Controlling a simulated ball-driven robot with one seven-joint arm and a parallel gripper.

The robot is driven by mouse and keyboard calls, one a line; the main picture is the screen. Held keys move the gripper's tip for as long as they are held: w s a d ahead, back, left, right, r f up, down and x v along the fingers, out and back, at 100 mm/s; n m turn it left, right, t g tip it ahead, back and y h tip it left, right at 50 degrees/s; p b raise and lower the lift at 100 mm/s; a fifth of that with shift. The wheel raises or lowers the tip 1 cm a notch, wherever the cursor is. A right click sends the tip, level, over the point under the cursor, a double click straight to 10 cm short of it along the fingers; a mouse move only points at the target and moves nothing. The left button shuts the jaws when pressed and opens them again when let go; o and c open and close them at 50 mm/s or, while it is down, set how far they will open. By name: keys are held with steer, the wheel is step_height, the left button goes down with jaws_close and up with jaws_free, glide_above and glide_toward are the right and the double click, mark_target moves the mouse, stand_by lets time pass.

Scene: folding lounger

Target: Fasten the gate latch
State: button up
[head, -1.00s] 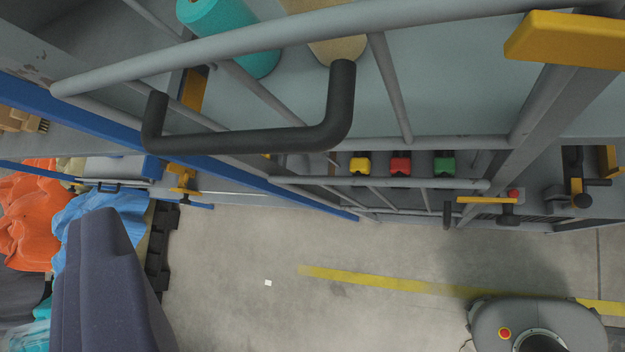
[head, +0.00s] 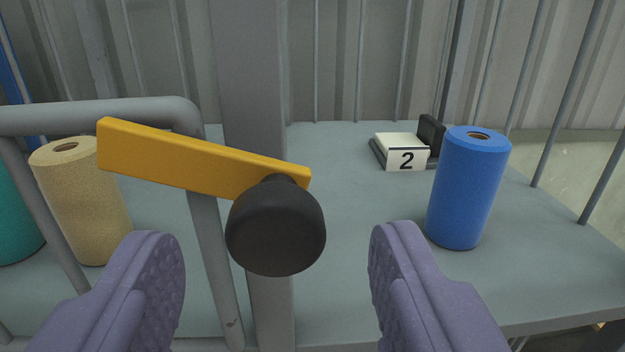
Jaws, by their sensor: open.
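The gate latch is a yellow bar (head: 175,160) with a round black knob (head: 275,228) at its right end. The bar slants, its left end higher than the knob end. It lies across the upper corner of the grey tube gate (head: 205,250) and reaches the grey post (head: 268,320). My gripper (head: 278,236) is open, with one purple padded finger on each side of the knob in the picture. A gap shows between each finger and the knob, and nothing is held. The knob hides the lower part of the bar's right end.
Behind the gate is a grey shelf (head: 340,250). Thin grey bars and a corrugated wall (head: 330,60) close the back.

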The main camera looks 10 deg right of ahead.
steer(key=shift+w, duration=0.85)
jaws_close()
steer(key=shift+r+n+p, duration=0.15)
steer(key=shift+n+p, duration=0.6)
steer(key=shift+n, duration=1.15)
